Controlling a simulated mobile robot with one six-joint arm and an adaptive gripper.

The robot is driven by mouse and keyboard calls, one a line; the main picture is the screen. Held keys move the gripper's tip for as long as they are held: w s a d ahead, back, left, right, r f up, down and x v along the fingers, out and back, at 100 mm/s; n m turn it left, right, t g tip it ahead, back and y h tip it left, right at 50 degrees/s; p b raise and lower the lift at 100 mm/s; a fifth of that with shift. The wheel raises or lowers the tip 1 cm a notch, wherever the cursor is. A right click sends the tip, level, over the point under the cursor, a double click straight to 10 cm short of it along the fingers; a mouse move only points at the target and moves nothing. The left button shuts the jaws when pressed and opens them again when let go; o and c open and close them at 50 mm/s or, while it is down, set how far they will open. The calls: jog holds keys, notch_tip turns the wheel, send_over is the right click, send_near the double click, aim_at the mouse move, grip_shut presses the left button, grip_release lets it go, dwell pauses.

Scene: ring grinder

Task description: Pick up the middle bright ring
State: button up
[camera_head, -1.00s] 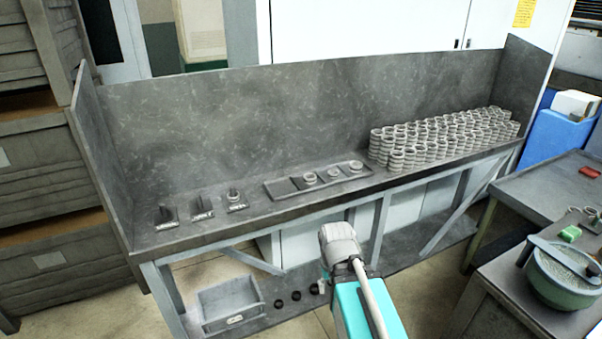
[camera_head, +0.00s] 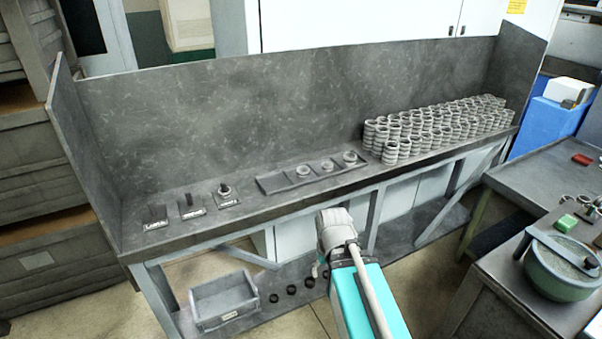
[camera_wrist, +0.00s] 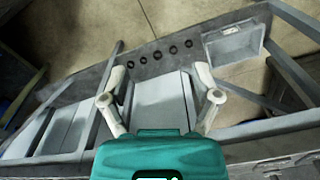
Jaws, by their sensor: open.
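Three bright rings sit in a dark slotted tray (camera_head: 264,181) on the bench top: a left one (camera_head: 304,171), a middle one (camera_head: 327,166) and a right one (camera_head: 350,157). The tray's leftmost slot looks empty. My gripper (camera_wrist: 162,98) is open and empty in the wrist view, its two fingers spread wide. It points down in front of the bench, over the frame and lower shelf, apart from the rings. No bright ring can be made out in the wrist view. In the head view my arm hides most of the gripper.
Stacks of grey rings (camera_head: 430,130) crowd the bench's right end. Three small labelled stands, one (camera_head: 224,195) holding a ring, are at the left. The lower shelf carries a grey bin (camera_head: 222,300) and several dark rings (camera_head: 291,291). A wall backs the bench.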

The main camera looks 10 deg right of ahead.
jog(key=w+r+m+t+y+b, duration=0.15)
jog(key=w+m+t+y, duration=0.35)
jog(key=w+m, duration=1.2)
jog(key=w+d+r+m+t, duration=0.1)
jog(key=w+r+m+t, duration=0.1)
jog(key=w+m, duration=0.2)
jog(key=w+d+r+m+t, duration=0.2)
jog(key=w+m, duration=0.2)
jog(key=w, duration=0.2)
jog(key=w+d+r+m+t+b, duration=0.1)
jog(key=w+r+m+t, duration=0.1)
jog(key=w+m, duration=0.3)
jog(key=shift+w+d+r+t+h, duration=0.15)
jog(key=shift+d+r+t+h, duration=0.2)
jog(key=shift+t, duration=0.15)
jog(key=shift+w+d+r+m+t, duration=0.3)
jog(key=shift+w+d+m, duration=0.15)
jog(key=shift+m, duration=0.45)
jog(key=shift+b+x, duration=1.7)
jog(key=shift+x, duration=2.65)
jog(key=shift+f, duration=0.1)
